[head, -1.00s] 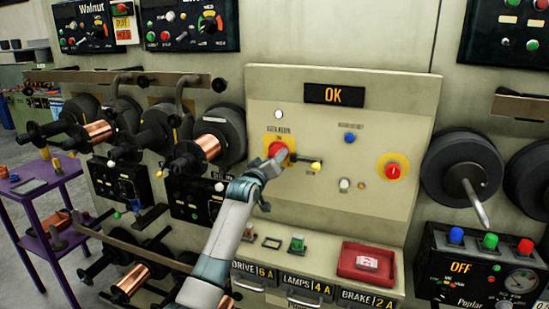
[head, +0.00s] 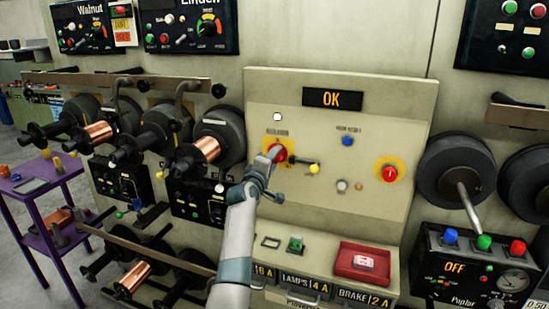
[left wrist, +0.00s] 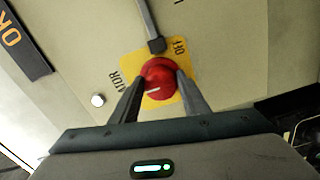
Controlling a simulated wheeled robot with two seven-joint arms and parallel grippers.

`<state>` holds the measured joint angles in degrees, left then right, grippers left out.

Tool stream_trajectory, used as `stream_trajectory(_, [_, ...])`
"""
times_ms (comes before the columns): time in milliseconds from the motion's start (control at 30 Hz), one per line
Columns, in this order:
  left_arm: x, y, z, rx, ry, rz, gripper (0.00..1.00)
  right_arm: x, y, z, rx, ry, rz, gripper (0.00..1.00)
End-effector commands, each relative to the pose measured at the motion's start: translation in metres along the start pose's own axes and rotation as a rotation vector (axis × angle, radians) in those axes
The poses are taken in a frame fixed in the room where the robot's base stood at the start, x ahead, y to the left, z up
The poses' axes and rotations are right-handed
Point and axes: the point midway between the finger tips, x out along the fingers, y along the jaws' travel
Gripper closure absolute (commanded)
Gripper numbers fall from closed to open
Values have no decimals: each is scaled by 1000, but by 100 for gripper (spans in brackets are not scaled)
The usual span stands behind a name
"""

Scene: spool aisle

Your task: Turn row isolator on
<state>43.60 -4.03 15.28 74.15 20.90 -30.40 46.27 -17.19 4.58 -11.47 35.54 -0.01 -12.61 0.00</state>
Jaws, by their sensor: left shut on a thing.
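The row isolator is a red rotary knob (head: 281,151) on a yellow plate, at the left of the beige panel (head: 330,215). In the left wrist view the red knob (left wrist: 159,74) sits on its yellow plate (left wrist: 131,68), where "OFF" and the letters "ATOR" can be read. A short white mark shows on the knob's face; I cannot tell for certain which position it points to. My left gripper (left wrist: 156,92) is shut on the knob, one finger on each side. In the head view this gripper (head: 272,165) reaches up from below and partly hides the knob. My right gripper is not in view.
A lever with a yellow tip (head: 314,168) sticks out just right of the knob. A second red knob on yellow (head: 390,173) is further right. The display (head: 334,98) reads "OK". A red tray (head: 364,261) sits on the ledge below. Copper spools (head: 205,150) project at left.

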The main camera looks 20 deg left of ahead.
Motion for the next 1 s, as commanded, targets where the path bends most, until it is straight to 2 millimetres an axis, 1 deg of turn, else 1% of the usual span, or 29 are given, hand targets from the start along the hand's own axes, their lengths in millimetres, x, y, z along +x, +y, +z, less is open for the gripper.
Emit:
stream_trajectory(500, [0, 1, -1, -29, 2, 2, 81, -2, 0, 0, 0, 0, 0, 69])
stream_trajectory(533, [0, 1, -1, -29, 2, 2, 54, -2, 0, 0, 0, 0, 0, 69])
stream_trajectory(600, [0, 1, -1, -29, 2, 1, 40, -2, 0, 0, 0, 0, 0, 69])
stream_trajectory(1000, [-2, 0, 0, -27, 0, 1, 40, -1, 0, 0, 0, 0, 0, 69])
